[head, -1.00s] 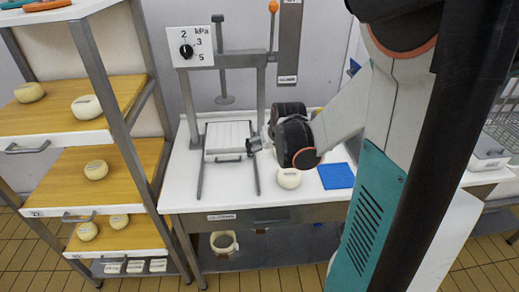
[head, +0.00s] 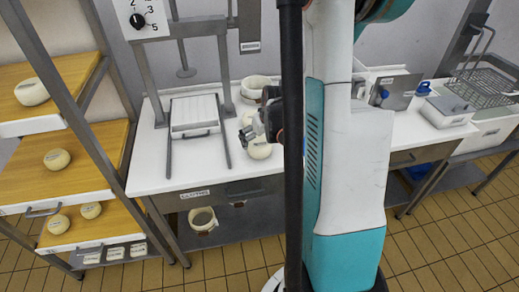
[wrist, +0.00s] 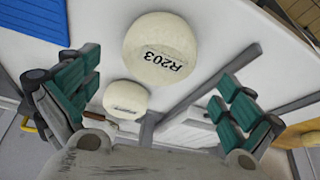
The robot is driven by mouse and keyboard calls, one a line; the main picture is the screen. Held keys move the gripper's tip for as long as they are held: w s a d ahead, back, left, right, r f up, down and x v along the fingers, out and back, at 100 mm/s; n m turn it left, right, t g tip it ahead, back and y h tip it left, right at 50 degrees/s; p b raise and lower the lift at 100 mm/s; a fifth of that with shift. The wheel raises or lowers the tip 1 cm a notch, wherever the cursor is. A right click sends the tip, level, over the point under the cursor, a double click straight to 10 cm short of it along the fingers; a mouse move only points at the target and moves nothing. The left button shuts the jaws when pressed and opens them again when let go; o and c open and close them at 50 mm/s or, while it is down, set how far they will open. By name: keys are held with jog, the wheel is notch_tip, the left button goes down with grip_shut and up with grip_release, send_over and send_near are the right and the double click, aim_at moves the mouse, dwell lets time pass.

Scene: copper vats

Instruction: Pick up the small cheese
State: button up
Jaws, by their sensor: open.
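The small cheese (wrist: 126,97), round and cream with a dark label, sits on the white bench between my open fingers in the wrist view. In the head view a pale patch, probably this cheese (head: 247,117), shows beside my gripper (head: 250,133), mostly hidden. A larger cheese marked R203 (wrist: 160,50) is just beyond it in the wrist view, toward the bench's front. It also shows in the head view (head: 259,151), partly behind my gripper. My gripper (wrist: 156,85) is open, its teal-padded fingers on either side, holding nothing. I cannot tell its height above the bench.
The press frame (head: 170,150), with a white plate (head: 195,112), stands left of my gripper. A round white container (head: 256,84) is behind. A blue mat (wrist: 32,22) lies at the wrist view's upper left. Shelves (head: 75,150) with cheeses stand at the left.

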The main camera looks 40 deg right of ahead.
aim_at(260, 142)
jog(key=shift+b+x, duration=1.15)
jog(key=shift+x, duration=1.6)
jog(key=shift+s, duration=0.2)
jog(key=shift+c, duration=0.2)
jog(key=c, duration=1.4)
jog(key=shift+r, duration=0.1)
